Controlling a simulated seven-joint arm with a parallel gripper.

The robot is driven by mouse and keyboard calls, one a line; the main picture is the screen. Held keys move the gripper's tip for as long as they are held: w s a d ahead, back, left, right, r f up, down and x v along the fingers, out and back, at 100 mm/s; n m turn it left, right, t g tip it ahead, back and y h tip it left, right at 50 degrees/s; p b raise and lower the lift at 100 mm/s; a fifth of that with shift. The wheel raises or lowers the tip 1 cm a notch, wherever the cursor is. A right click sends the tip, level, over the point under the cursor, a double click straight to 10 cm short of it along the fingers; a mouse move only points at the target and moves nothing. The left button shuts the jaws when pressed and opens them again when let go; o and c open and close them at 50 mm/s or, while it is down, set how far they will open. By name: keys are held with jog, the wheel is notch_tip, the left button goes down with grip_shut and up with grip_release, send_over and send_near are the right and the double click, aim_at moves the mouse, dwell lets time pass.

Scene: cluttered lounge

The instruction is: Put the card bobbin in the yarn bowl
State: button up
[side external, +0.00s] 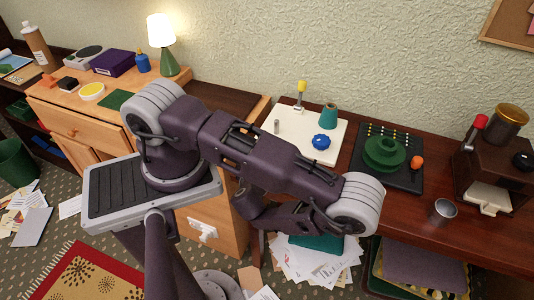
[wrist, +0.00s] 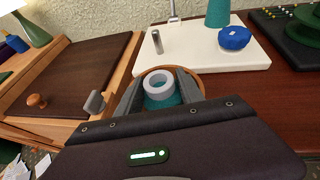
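My gripper (wrist: 160,88) shows at the middle of the wrist view, its grey fingers on either side of a round piece with a pale ring on top and teal below. I take this piece to be the card bobbin (wrist: 148,89); it fills the gap between the fingers, and they look closed on it. A round, tan wooden rim (wrist: 201,84) shows just behind and below it, likely the yarn bowl; most of it is hidden by the fingers and the bobbin. I cannot tell how far the bobbin is above or inside it. In the side view my arm hides the gripper, bobbin and bowl.
A white board (side external: 263,143) bears a metal peg (wrist: 157,42), a blue piece (side external: 321,142) and a teal cone (side external: 328,115). A black tray (side external: 411,184) with green discs (side external: 385,153) lies to its right. A metal cup (side external: 442,211) stands farther right.

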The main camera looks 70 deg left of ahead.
jog(key=shift+d+r, duration=0.1)
jog(key=shift+r, duration=0.1)
jog(key=v, duration=1.1)
jog(key=shift+s+d+r, duration=0.15)
jog(key=shift+s+d, duration=0.05)
jog(key=shift+d, duration=0.15)
